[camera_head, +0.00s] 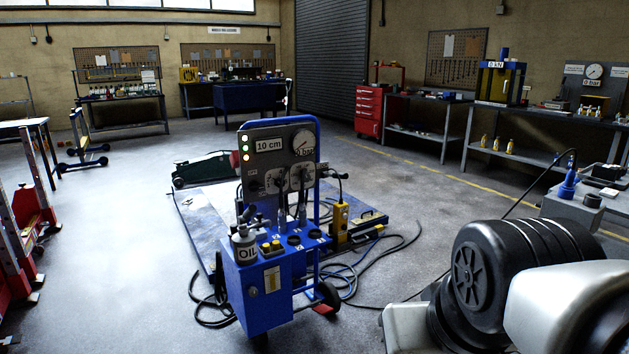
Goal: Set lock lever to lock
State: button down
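A blue wheeled cart (262,292) stands in the middle of the floor. It carries an upright grey panel (284,138) with a "10 cm" display, a "0 bar" dial, lit lamps and several small controls. I cannot tell which of the small parts, if any, is the lock lever, nor its setting. A yellow box (341,222) with a dark top stands just right of the cart. A low platform (205,222) lies behind the cart, with a dark green jack-like machine (207,170) at its far end. Parts of my arm fill the lower right; my gripper is not in view.
Black and blue hoses (385,255) loop over the floor around the cart. A red frame (28,225) stands at the left edge and a grey bench (590,212) at the right. A red tool cabinet (370,112) stands farther back. Floor left of the cart is clear.

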aim_at(343, 176)
jog(key=i+z, duration=0.15)
jog(key=z, duration=0.3)
jog(key=i+j+z, duration=0.15)
jog(key=z, duration=0.25)
jog(key=i+j+z, duration=0.2)
jog(key=i+j, duration=0.25)
jog(key=i+j+z, duration=0.2)
jog(key=i+j, duration=0.35)
jog(key=j, duration=0.15)
jog(key=i+j, duration=0.2)
jog(key=j, duration=0.1)
